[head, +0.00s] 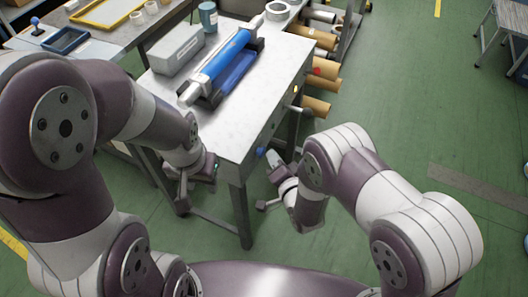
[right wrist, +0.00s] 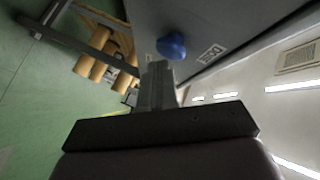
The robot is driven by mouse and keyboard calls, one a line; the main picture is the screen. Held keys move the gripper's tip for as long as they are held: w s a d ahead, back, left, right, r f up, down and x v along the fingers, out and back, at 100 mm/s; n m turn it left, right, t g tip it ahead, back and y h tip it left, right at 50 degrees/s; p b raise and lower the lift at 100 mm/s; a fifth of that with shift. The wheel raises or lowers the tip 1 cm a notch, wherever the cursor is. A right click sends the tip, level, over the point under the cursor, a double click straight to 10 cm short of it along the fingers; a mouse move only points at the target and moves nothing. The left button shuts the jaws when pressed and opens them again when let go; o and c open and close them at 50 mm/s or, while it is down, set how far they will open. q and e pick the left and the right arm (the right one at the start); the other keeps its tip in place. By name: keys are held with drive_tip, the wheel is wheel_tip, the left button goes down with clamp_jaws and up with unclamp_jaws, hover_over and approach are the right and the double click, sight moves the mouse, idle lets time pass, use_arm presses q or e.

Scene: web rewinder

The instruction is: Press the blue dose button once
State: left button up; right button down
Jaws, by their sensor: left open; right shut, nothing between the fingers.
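The blue dose button (head: 261,151) is a round knob on the side face of the white-topped machine table, near its front corner. It also shows in the right wrist view (right wrist: 171,45), just beyond my fingertips. My right gripper (head: 272,158) is shut and empty, its fingers pointing at the button. In the right wrist view the shut fingers (right wrist: 158,68) end right by the knob's lower edge; I cannot tell whether they touch it. My left gripper (head: 211,168) is open beside the table's front edge, low at the left; its fingers are hardly visible.
The table (head: 235,110) carries a blue roller (head: 228,58), a grey box (head: 177,48) and a dark cup (head: 208,16). A yellow knob (head: 297,89) sits farther along the same side. Brown rolls (head: 318,82) lie on a rack behind.

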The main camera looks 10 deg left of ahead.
drive_tip(key=shift+w+a, duration=0.15)
drive_tip(key=shift+a, duration=0.4)
idle(0.4)
drive_tip(key=shift+d, duration=0.15)
drive_tip(key=shift+s+d, duration=0.25)
drive_tip(key=shift+d, duration=0.55)
drive_tip(key=d, duration=0.1)
drive_tip(key=s+d, duration=0.1)
drive_tip(key=d, duration=0.1)
drive_tip(key=d+p, duration=0.1)
drive_tip(key=shift+s+d, duration=0.3)
drive_tip(key=shift+d, duration=0.1)
idle(0.6)
